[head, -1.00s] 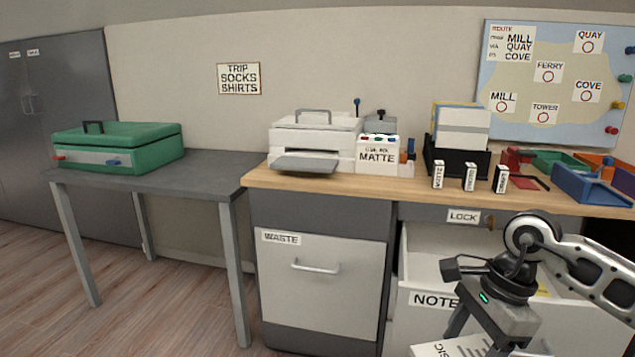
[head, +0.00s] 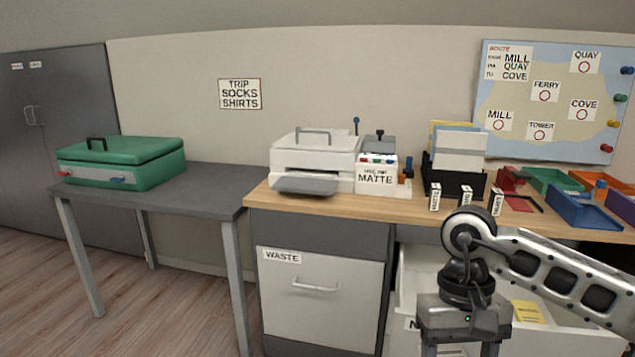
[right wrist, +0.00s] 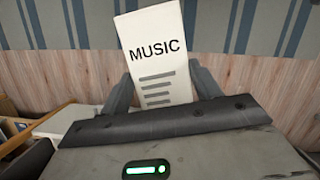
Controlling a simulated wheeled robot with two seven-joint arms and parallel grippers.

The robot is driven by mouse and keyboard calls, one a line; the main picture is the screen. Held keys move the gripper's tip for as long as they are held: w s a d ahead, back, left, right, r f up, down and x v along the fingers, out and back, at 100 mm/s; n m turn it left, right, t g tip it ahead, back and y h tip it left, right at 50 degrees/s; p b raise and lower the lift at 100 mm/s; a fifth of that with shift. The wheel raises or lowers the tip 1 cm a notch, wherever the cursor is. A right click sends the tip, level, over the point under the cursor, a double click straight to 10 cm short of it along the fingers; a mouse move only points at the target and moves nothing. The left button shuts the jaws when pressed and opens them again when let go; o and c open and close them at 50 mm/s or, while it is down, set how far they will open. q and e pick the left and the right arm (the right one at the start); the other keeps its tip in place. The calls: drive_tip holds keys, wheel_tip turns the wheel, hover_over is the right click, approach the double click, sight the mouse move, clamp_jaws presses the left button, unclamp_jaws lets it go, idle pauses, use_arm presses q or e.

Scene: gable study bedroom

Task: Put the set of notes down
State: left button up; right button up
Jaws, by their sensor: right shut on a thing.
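The set of notes (right wrist: 155,50) is a white sheet or thin stack marked MUSIC with grey lines under the word. In the right wrist view it stands out from between the fingers of my right gripper (right wrist: 160,84), which is shut on it. In the head view my right gripper (head: 460,348) is at the bottom edge, in front of the open drawer (head: 412,275); the notes are mostly cut off or hidden there. My left gripper is not in view.
The open drawer holds a yellow labelled item (head: 528,312). The wooden desktop (head: 330,208) carries a printer (head: 315,160), a paper holder (head: 458,182), small labelled blocks and coloured trays. A grey table (head: 200,185) at left has a green case (head: 125,160) and free room.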

use_arm(q)
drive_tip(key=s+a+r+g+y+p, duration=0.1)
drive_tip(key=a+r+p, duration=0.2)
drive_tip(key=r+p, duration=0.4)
drive_tip(key=p, duration=0.4)
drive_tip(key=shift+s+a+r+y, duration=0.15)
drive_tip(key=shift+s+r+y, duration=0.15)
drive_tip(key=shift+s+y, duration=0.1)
